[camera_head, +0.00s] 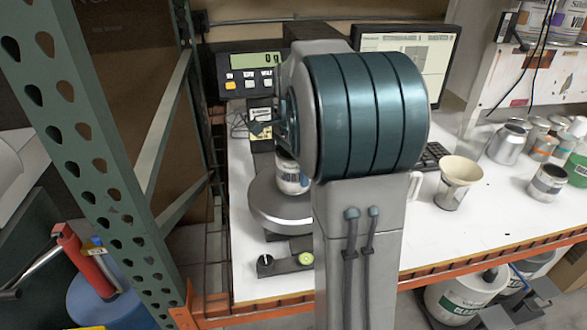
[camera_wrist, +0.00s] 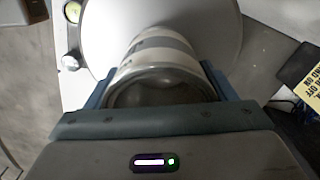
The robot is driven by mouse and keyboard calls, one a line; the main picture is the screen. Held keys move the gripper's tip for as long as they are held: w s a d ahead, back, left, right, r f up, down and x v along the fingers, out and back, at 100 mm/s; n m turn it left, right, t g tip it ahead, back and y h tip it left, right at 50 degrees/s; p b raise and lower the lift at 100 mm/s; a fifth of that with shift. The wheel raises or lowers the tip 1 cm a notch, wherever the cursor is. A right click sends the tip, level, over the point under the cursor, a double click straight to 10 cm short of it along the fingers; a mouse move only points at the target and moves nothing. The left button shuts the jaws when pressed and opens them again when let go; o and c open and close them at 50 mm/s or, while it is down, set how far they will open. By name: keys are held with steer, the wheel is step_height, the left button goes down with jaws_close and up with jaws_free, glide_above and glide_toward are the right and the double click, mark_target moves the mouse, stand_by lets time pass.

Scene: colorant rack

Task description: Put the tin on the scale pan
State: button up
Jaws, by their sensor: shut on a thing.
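The tin (camera_head: 291,180) is white with a grey band and dark print. It shows at the edge of my arm in the head view, over the round grey scale pan (camera_head: 268,212). In the wrist view the tin (camera_wrist: 160,55) lies between the two fingers of my gripper (camera_wrist: 158,82), which is shut on it, with the pan (camera_wrist: 105,30) behind. I cannot tell whether the tin touches the pan. The scale display (camera_head: 253,61) appears to read 0 g. My arm hides part of the tin and most of the gripper in the head view.
A monitor (camera_head: 425,50) stands at the back. A cream funnel-topped cup (camera_head: 458,180), a silver can (camera_head: 507,144), another tin (camera_head: 547,183) and several bottles stand to the right on the white bench (camera_head: 420,245). A green rack post (camera_head: 95,150) rises at the left.

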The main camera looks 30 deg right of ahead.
steer(key=shift+f, duration=0.7)
steer(key=shift+f, duration=0.25)
steer(key=o, duration=1)
steer(key=shift+r, duration=0.1)
